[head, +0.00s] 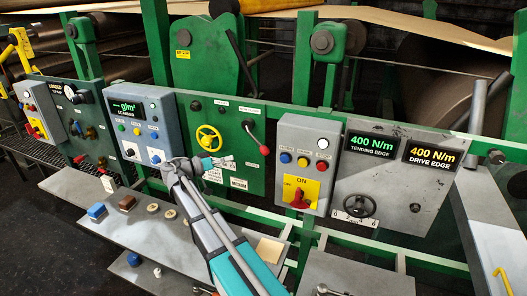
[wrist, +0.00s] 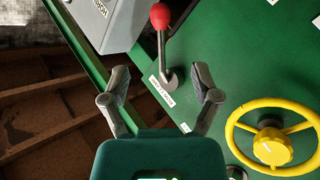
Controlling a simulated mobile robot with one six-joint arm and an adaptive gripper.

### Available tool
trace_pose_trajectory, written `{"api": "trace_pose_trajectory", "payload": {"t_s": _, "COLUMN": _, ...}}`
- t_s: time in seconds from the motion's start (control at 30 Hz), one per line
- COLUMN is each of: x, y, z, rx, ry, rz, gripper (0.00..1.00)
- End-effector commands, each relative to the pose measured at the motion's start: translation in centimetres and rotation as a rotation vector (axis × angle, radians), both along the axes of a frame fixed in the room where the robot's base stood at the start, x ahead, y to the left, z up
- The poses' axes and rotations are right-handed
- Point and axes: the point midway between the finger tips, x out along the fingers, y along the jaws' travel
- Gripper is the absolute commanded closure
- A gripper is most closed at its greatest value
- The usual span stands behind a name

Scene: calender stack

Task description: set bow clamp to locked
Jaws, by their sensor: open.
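A lever with a red ball knob (head: 264,150) is mounted on the green panel (head: 237,190); I take it for the bow clamp, but its labels are too small to read surely. In the head view it slants down and right from its pivot. In the wrist view the lever (wrist: 161,42) rises from its pivot to the red knob. A white label lies beside the pivot. My gripper (head: 230,162) is in front of the panel, below and left of the knob. In the wrist view my gripper (wrist: 160,80) is open, with the pivot seen between its fingers and nothing held.
A yellow handwheel (head: 208,138) is left of the lever; it also shows in the wrist view (wrist: 272,146). A grey box with a red switch (head: 299,199) stands right of the lever. A grey shelf (head: 135,226) with several small items lies below the panels.

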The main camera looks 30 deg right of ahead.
Motion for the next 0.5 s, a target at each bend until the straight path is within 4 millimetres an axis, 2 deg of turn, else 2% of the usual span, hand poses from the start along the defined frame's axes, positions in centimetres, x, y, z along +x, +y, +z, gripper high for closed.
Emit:
{"api": "trace_pose_trajectory", "payload": {"t_s": 0.27, "x": 0.0, "y": -0.5, "z": 0.0, "rx": 0.001, "ry": 0.002, "rz": 0.000, "gripper": 0.21}}
{"api": "trace_pose_trajectory", "payload": {"t_s": 0.5, "x": -0.1, "y": -2.6, "z": 0.0, "rx": 0.002, "ry": 0.002, "rz": -0.002, "gripper": 0.21}}
